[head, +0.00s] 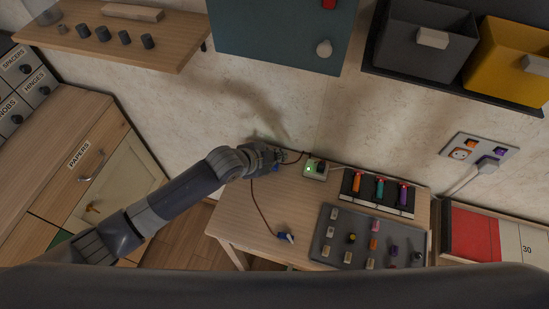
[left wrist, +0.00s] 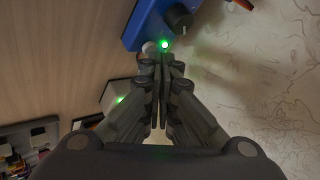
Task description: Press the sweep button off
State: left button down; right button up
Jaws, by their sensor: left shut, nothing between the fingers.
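A blue box (left wrist: 150,22) with a black knob (left wrist: 180,17) and a lit green light (left wrist: 164,44) is at the top of the left wrist view. A small pale round part (left wrist: 147,51) at its edge, possibly the sweep button, is partly hidden by my fingers. My left gripper (left wrist: 163,58) is shut and empty, its tips right by the green light; I cannot tell whether they touch the box. In the head view my left gripper (head: 280,155) is at the table's back edge, hiding most of the blue box (head: 276,168). My right gripper is not in view.
A pale box (head: 314,169) with a green light and black knob stands to the right on the wooden table (head: 240,215). A cable runs to a small blue plug (head: 285,237). A grey tray (head: 322,243) of small parts and a dark rack (head: 392,211) are farther right.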

pick_arm(q)
jog(key=shift+r, duration=0.3)
notch_tip(320, 180, up, 6)
jog(key=p, duration=0.6)
jog(key=shift+f, duration=0.1)
